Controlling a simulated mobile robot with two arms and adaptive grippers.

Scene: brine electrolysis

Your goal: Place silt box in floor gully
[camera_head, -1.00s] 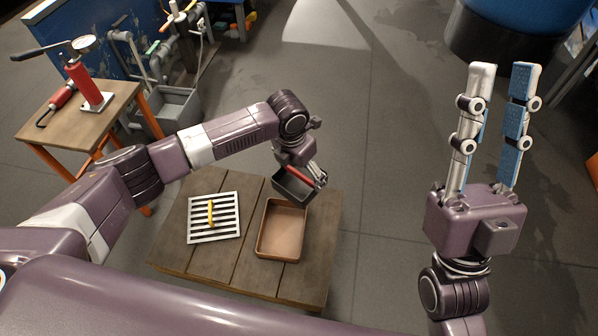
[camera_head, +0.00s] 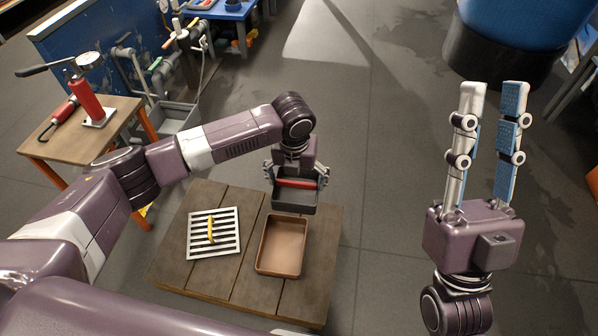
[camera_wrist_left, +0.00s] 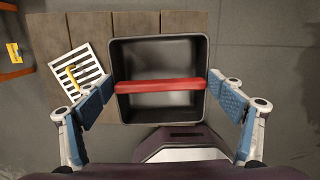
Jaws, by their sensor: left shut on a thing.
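The silt box (camera_head: 296,199) is a dark grey open box with a red bar handle across its top. My left gripper (camera_head: 296,182) is shut on the handle's two ends and holds the box above the far right part of a low wooden table. In the left wrist view the box (camera_wrist_left: 160,104) looks empty, with the handle between the blue finger pads. My right gripper (camera_head: 492,90) is empty, fingers apart and pointing up, at the right. A grey basin (camera_head: 178,118) at floor level by the pipes may be the floor gully; I cannot tell for sure.
The low wooden table (camera_head: 180,270) bears a slatted grate (camera_head: 228,245) with a yellow handle and an empty brown tray (camera_head: 282,248). A side table (camera_head: 65,150) with a red pump (camera_head: 88,100) stands at left. Open floor (camera_head: 390,200) lies to the right.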

